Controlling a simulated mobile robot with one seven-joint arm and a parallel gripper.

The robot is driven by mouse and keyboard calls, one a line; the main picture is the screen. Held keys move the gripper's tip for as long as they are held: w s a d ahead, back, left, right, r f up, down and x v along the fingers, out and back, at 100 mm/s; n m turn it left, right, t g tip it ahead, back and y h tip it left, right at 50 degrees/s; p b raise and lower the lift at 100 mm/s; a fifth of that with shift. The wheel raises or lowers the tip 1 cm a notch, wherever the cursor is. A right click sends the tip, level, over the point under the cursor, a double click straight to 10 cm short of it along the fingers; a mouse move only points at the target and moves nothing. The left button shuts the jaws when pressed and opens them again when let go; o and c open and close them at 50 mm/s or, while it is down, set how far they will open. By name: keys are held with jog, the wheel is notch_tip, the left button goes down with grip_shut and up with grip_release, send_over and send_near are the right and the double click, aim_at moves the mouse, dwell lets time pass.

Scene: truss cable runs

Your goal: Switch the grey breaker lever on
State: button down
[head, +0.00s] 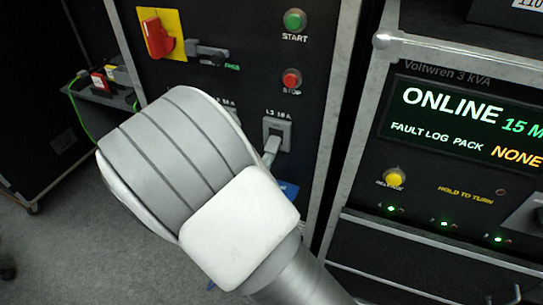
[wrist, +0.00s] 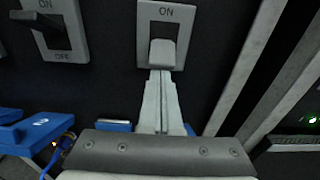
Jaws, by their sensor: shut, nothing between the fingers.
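The grey breaker lever (wrist: 163,54) is light grey and sits on a grey plate (wrist: 149,14) marked ON at its top. My gripper (wrist: 161,74) is shut and empty, its fingertips just below the lever's end in the wrist view. They look touching or very close; I cannot tell which. The lower part of the plate is hidden behind the fingers. In the head view the breaker plate (head: 285,127), labelled L3, shows at the right of my arm, which hides much of the panel.
A second breaker (wrist: 72,30) marked ON and OFF, with a dark lever, is at the left. Blue connectors (wrist: 25,130) are below it. START (head: 295,19) and STOP (head: 291,79) buttons and a red rotary switch (head: 157,36) are above. A power unit (head: 455,130) stands at the right.

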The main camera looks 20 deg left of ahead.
aim_at(271, 147)
jog(key=r+g+p, duration=0.1)
jog(key=p, duration=0.1)
jog(key=r+g+p, duration=0.1)
jog(key=g+p, duration=0.1)
jog(key=p, duration=0.1)
jog(key=r+g+p, duration=0.1)
jog(key=r+p, duration=0.1)
jog(key=p, duration=0.1)
jog(key=shift+s, duration=0.3)
jog(key=r+g+p, duration=0.1)
jog(key=g+p, duration=0.1)
jog(key=p, duration=0.1)
jog(key=shift+w+r+g+p, duration=0.1)
jog(key=shift+r+g+p, duration=0.25)
jog(key=shift+g+p, duration=0.75)
jog(key=shift+f+y, duration=0.3)
jog(key=shift+f, duration=0.05)
jog(key=shift+r, duration=0.15)
jog(key=shift+r, duration=0.7)
